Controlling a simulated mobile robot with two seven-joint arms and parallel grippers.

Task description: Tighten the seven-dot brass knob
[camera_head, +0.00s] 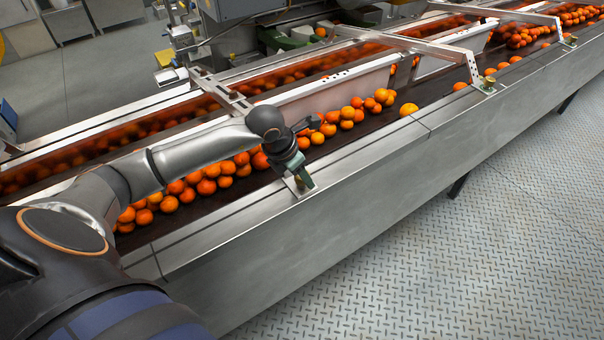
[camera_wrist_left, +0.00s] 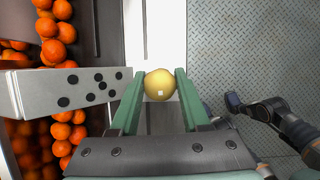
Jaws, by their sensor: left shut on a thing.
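The brass knob (camera_wrist_left: 160,84) is round and gold with a small pale square on its top. It sits between the green fingers of my left gripper (camera_wrist_left: 160,88), which is shut on it. Beside it on the left, a metal bar end (camera_wrist_left: 82,90) carries several black dots. In the head view my left gripper (camera_head: 304,180) points down at the conveyor's near rail, and hides the knob there. In the left wrist view an arm at the right, apparently mine, ends in a dark gripper (camera_wrist_left: 238,102) over the floor; its finger state is unclear.
Oranges (camera_head: 208,178) lie on the dark conveyor belt beside my left arm. A second crossbar (camera_head: 473,68) spans the conveyor farther right, with a brass knob (camera_head: 488,87) at its foot. The diamond-plate floor (camera_head: 480,230) in front is clear.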

